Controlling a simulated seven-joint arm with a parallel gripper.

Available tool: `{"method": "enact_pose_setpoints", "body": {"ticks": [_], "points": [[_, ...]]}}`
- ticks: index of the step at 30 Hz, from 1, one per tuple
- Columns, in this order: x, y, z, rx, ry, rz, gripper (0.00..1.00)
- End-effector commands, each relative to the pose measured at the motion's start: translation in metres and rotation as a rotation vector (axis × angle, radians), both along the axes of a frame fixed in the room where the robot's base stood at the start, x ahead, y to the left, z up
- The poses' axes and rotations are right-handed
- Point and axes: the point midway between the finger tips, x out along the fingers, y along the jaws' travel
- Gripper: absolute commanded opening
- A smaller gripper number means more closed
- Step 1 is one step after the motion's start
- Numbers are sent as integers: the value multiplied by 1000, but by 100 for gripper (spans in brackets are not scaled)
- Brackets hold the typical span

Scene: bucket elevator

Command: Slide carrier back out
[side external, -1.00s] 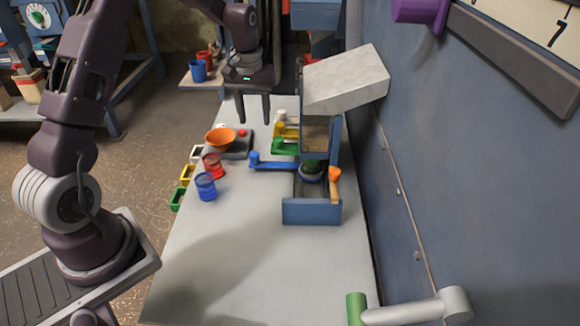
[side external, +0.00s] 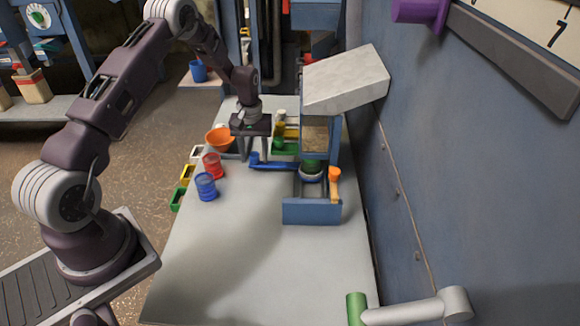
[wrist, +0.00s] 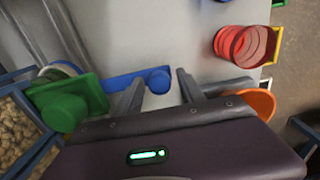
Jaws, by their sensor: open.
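A blue slide bar (side external: 275,166) with an upright round blue knob (side external: 254,158) sticks out left from the blue elevator housing (side external: 322,145); I cannot tell if this is the carrier. The knob also shows in the wrist view (wrist: 159,80). A green slide (side external: 285,150) with a green knob lies behind it, with a yellow slide (side external: 291,132) farther back. My gripper (side external: 254,152) is open and points down over the blue knob. In the wrist view the fingers (wrist: 160,80) stand either side of the knob; contact is not clear.
An orange bowl (side external: 218,138) sits close left of my gripper. A red cup (side external: 213,165) and a blue cup (side external: 205,186) stand nearer on the left. An open blue drawer (side external: 312,212) is at the housing's front. The front table is clear.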

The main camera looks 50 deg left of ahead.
Motion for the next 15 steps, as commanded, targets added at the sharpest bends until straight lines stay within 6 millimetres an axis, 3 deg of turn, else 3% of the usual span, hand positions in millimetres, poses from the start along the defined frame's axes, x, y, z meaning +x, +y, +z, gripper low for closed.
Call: {"method": "enact_pose_setpoints", "body": {"ticks": [6, 12, 15], "points": [[0, 0, 0, 0, 0, 0, 46], [0, 0, 0, 0, 0, 0, 7], [0, 0, 0, 0, 0, 0, 5]]}}
